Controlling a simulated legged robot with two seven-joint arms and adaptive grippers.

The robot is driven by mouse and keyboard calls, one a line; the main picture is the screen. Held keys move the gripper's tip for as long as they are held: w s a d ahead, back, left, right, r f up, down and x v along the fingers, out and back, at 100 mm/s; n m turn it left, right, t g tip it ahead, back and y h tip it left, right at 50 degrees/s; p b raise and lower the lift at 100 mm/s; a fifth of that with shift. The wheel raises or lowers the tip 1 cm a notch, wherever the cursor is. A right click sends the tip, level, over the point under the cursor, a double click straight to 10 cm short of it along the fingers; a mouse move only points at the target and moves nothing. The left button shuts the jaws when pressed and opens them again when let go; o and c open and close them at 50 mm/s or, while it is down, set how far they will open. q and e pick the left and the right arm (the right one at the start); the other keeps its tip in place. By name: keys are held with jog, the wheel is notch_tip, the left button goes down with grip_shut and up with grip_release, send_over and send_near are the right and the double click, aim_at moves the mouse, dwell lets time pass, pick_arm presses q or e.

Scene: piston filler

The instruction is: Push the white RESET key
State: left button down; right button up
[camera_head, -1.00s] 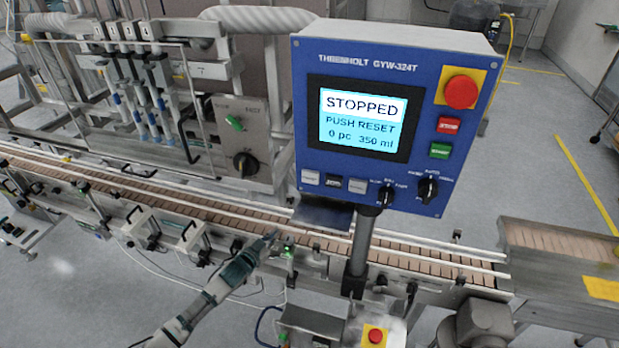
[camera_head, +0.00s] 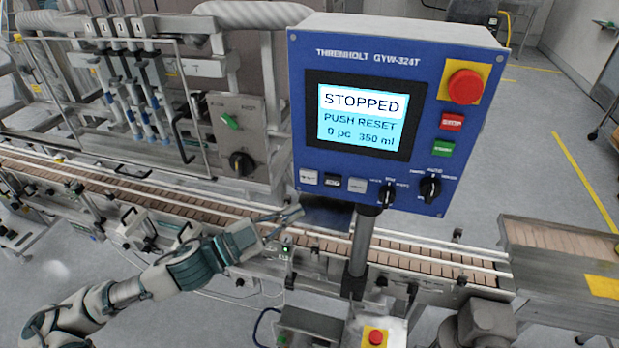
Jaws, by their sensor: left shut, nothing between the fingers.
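The blue control panel (camera_head: 435,115) carries a screen (camera_head: 360,118) reading STOPPED, PUSH RESET, 0 pc 350 ml. Along its lower left edge are a white key (camera_head: 308,177), a black key (camera_head: 332,182) and a second pale key (camera_head: 357,186). Their labels are too small to read, so I cannot tell which pale key is RESET. My left gripper (camera_head: 298,211) is shut and empty. Its tip is below the white key, apart from it in the picture, near the left end of the tray under the panel. My right gripper is not in view.
A red emergency button (camera_head: 463,86), red and green keys and two black rotary knobs are also on the panel.

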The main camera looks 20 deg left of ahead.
aim_at(308, 177)
pick_arm(q)
jog(key=w+p, duration=0.1)
jog(key=w, duration=0.1)
jog(key=w+p, duration=0.4)
jog(key=shift+r, duration=0.4)
jog(key=shift+w+a+f+p, duration=0.1)
jog(key=shift+w+a+p, duration=0.05)
jog(key=shift+w+p, duration=0.15)
jog(key=shift+w+a+f, duration=0.15)
jog(key=shift+w+a, duration=0.05)
jog(key=shift+w, duration=0.1)
jog(key=shift+d, duration=0.3)
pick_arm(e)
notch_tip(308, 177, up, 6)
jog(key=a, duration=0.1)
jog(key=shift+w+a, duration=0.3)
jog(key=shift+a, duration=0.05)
pick_arm(q)
jog(key=shift+d, duration=0.1)
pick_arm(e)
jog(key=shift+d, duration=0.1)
